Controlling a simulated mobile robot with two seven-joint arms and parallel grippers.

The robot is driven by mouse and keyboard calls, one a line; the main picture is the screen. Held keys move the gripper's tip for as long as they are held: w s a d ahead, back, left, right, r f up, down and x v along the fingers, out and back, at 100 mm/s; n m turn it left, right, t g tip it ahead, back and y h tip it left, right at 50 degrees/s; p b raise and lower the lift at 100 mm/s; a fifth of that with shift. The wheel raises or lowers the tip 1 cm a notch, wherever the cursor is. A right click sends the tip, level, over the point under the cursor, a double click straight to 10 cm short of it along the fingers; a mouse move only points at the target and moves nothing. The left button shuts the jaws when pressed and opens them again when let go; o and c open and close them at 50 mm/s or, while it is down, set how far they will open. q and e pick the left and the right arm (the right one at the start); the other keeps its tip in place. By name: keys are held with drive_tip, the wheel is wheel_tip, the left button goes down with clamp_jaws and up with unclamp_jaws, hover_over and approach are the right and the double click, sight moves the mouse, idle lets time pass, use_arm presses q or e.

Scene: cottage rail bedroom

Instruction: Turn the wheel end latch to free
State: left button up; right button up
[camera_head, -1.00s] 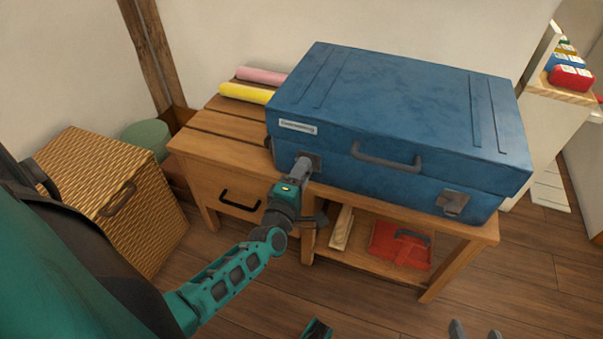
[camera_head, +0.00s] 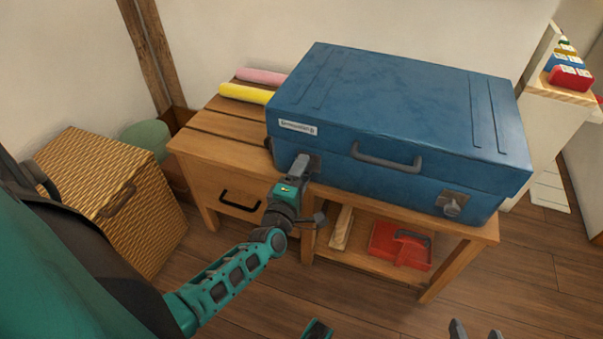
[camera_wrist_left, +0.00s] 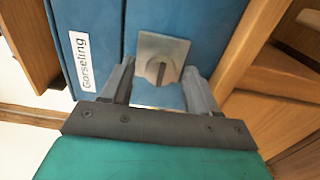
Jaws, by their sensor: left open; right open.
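A closed blue case (camera_head: 400,110) lies on a wooden bench. Its left front latch (camera_head: 315,163) is a small metal plate, mostly covered by my left gripper (camera_head: 302,165). In the left wrist view this latch (camera_wrist_left: 160,72) shows a round knob with a dark upright bar on a square plate. My left gripper (camera_wrist_left: 158,80) is open there, one finger on each side of the knob and apart from it. A right front latch (camera_head: 452,204) sits near the case's other end. My right gripper (camera_head: 476,329) is open and empty at the bottom edge. I cannot tell which end has wheels.
The bench (camera_head: 190,143) has a drawer and a lower shelf with a red dustpan (camera_head: 385,243). Yellow (camera_head: 245,93) and pink (camera_head: 262,76) rolls lie behind the case's left end. A wicker hamper (camera_head: 110,190) stands left. A grey handle (camera_head: 386,160) is on the case front.

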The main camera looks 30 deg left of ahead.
use_arm(q)
drive_tip(key=p+v, duration=0.2)
drive_tip(key=v, duration=1)
drive_tip(key=shift+s, duration=0.4)
use_arm(e)
drive_tip(key=shift+s+d+r, duration=0.15)
drive_tip(key=shift+d+r, duration=0.3)
drive_tip(key=shift+r, duration=0.1)
use_arm(q)
drive_tip(key=shift+d, duration=0.15)
drive_tip(key=s+d+r+m+g+h, duration=0.2)
drive_tip(key=d+m+g+h, duration=0.3)
drive_tip(key=m, duration=0.7)
drive_tip(key=s+d+r+m+g+h, duration=0.1)
drive_tip(key=d+r+m+g+h, duration=0.15)
drive_tip(key=d+m, duration=0.75)
drive_tip(key=s+a+r+m+y+p, duration=0.1)
drive_tip(key=a+r+p, duration=0.4)
drive_tip(key=r+p, duration=0.5)
drive_tip(key=t+p, duration=0.1)
drive_tip(key=p, duration=0.6)
drive_tip(key=shift+s+a+r+p, duration=0.35)
drive_tip(key=shift+r+p, duration=0.05)
use_arm(e)
drive_tip(key=s+d+r+h, duration=0.1)
drive_tip(key=d+r, duration=0.2)
drive_tip(key=r, duration=0.9)
drive_tip(key=shift+s+d+r, duration=0.15)
drive_tip(key=shift+s+d, duration=0.1)
drive_tip(key=shift+s, duration=0.1)
